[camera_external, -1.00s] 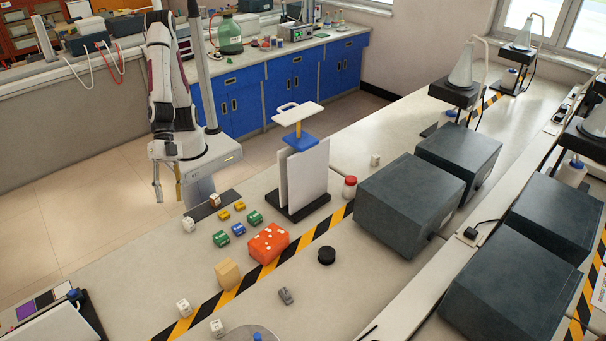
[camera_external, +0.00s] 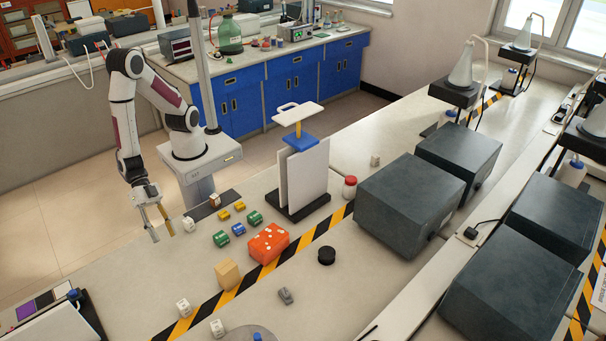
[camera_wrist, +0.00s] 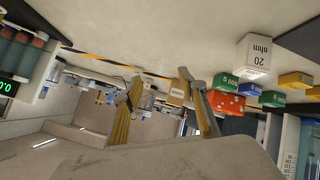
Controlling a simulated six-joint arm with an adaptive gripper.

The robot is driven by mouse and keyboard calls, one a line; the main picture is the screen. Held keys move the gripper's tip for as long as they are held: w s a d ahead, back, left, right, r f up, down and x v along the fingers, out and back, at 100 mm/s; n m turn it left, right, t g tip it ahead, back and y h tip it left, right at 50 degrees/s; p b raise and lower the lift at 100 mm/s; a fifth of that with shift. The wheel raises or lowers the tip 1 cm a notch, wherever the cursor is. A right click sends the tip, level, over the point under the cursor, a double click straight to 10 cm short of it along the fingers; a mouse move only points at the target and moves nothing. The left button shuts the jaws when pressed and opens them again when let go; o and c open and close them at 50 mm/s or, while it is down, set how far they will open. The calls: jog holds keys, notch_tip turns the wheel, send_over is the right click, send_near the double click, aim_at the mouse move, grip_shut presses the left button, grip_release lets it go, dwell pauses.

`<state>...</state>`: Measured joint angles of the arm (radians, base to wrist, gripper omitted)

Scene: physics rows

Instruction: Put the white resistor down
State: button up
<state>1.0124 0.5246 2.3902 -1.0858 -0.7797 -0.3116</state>
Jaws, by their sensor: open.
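A white resistor block (camera_wrist: 257,52) marked "20 ohm" stands on the bench in the wrist view, right of my fingers and clear of them. The white block nearest my gripper in the external view (camera_external: 188,224) seems to be the same one, resting on the bench. My gripper (camera_external: 163,236) is just left of it, near the bench's left edge, pointing down at a tilt. The wrist view shows my gripper (camera_wrist: 158,80) with its two fingers spread wide and nothing between them.
Green, blue and yellow blocks (camera_external: 238,229) lie right of the white block, with a red box (camera_external: 268,243) and a tan block (camera_external: 227,273) nearer the camera. More white blocks (camera_external: 183,307) stand at the front. Bare bench (camera_external: 130,285) lies in front of my gripper.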

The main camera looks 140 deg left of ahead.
aim_at(189, 224)
jog(key=s+f+t, duration=0.1)
jog(key=s+a+f+y, duration=0.1)
jog(key=f, duration=0.1)
jog(key=s+f+t+y, duration=0.1)
jog(key=s, duration=0.1)
jog(key=shift+a+f+t, duration=0.15)
jog(key=shift+a+t, duration=0.15)
jog(key=shift+s+a+f+y, duration=0.1)
jog(key=shift+s+a+y, duration=0.1)
jog(key=shift+s+y, duration=0.1)
jog(key=s+t, duration=0.1)
jog(key=s+a+m+t, duration=0.1)
jog(key=shift+s+a+t+y, duration=0.15)
jog(key=shift+s+t+y, duration=0.15)
jog(key=shift+s+t, duration=0.1)
jog(key=shift+m+t+y, duration=0.9)
jog(key=s+a, duration=0.2)
jog(key=a, duration=0.1)
jog(key=s+a, duration=0.1)
jog(key=a, duration=0.1)
jog(key=shift+s, duration=0.25)
jog(key=shift+w, duration=0.15)
jog(key=shift+x, duration=1.2)
jog(key=shift+w+a, duration=0.1)
jog(key=shift+w, duration=0.05)
